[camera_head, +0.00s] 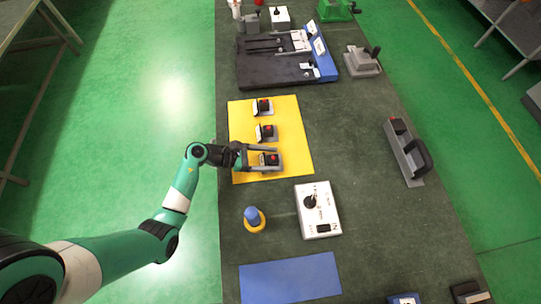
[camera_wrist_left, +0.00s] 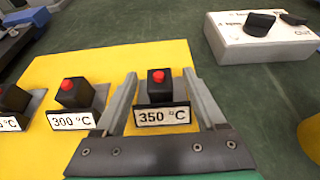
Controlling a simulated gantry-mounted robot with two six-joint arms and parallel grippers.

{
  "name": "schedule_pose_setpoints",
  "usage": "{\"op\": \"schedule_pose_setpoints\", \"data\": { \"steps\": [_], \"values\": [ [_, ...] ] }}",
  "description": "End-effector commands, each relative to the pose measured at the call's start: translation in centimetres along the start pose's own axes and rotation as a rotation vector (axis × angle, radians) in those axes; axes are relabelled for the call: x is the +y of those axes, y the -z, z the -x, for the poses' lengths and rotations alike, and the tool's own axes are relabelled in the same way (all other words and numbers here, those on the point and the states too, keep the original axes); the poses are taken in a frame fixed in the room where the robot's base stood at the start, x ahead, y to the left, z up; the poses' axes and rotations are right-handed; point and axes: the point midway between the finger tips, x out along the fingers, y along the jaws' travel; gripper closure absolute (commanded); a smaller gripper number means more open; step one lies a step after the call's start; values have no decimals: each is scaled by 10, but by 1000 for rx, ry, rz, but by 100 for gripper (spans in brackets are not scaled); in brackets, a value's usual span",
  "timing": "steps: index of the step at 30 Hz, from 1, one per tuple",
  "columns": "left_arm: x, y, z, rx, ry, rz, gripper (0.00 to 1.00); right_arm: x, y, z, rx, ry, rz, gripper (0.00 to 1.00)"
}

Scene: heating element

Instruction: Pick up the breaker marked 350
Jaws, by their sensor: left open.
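The breaker marked 350 °C (camera_wrist_left: 160,92) is a small black block with a red button on top and a white label in front. It sits on the yellow mat (camera_head: 295,120). In the head view the breaker (camera_head: 269,159) is the nearest of three in a row. My left gripper (camera_head: 277,160) is open, with one finger on each side of this breaker. In the left wrist view the gripper (camera_wrist_left: 162,95) shows a gap between the fingers and the block. Whether a finger touches its base plate is unclear. My right gripper is not in view.
The 300 °C breaker (camera_wrist_left: 76,97) stands close beside the left finger, and a third breaker (camera_head: 262,106) is farther back. A white control box (camera_head: 318,222) with a black knob, a blue-and-yellow button (camera_head: 254,218) and a blue mat (camera_head: 290,278) lie nearer.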

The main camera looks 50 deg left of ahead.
Motion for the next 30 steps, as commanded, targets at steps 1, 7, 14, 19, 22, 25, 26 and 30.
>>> {"op": "schedule_pose_setpoints", "data": {
  "steps": [1, 7, 14, 19, 22, 25, 26, 30],
  "values": [
    [0, 0, -2, 0, 1, 0, 28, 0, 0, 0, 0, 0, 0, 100],
    [0, 0, -1, 0, 0, 1, 35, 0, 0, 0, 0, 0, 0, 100],
    [0, 0, -1, 0, 0, 1, 76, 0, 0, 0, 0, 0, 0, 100],
    [0, 0, 0, 0, 0, 1, 100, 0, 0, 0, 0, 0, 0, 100],
    [0, 0, 0, 0, 0, 1, 100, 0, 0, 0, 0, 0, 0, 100],
    [0, -1, 0, -1, -1, 1, 100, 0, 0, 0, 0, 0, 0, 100],
    [0, -1, 0, -1, -1, 1, 100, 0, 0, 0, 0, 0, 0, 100],
    [0, -5, 1, -1, -1, 0, 100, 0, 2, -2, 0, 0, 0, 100]
  ]
}}
